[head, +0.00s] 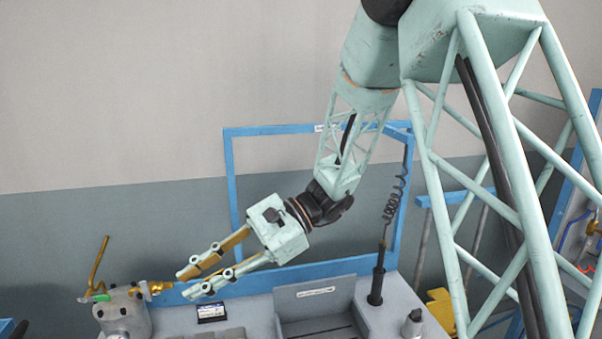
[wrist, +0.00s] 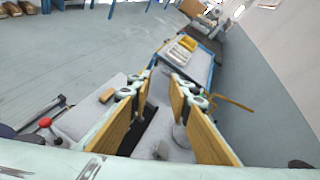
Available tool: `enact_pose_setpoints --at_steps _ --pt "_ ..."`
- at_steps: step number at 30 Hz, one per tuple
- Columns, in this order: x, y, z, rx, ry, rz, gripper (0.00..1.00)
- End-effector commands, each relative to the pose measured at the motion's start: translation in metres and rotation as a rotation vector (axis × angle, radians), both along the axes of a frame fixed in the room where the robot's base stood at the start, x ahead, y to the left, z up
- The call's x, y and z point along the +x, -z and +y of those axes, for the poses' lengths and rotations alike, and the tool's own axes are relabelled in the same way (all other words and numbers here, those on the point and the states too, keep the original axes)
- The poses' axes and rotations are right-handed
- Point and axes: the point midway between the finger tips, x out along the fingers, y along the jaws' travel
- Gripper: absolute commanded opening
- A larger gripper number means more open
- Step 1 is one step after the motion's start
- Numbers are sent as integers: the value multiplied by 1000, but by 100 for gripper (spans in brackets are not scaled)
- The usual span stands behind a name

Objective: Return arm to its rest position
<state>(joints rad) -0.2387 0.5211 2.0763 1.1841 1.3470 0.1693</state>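My gripper (head: 191,282) is in the middle left of the head view, above the bench and tilted down to the left. Its two tan-padded fingers are apart with nothing between them. In the wrist view my gripper (wrist: 160,82) also shows a clear gap between the fingers. My arm reaches down from the upper right.
A blue frame (head: 232,180) rises behind. A red knob (wrist: 45,122) shows in the wrist view. Above the bench at left is clear.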

Motion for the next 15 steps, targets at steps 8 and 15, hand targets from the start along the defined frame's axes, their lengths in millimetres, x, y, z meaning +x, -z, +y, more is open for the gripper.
enact_pose_setpoints --at_steps 8,15 --pt "-26 -19 -35 -56 -49 -105 18" --pt "-49 -31 -65 -109 -92 -196 18"
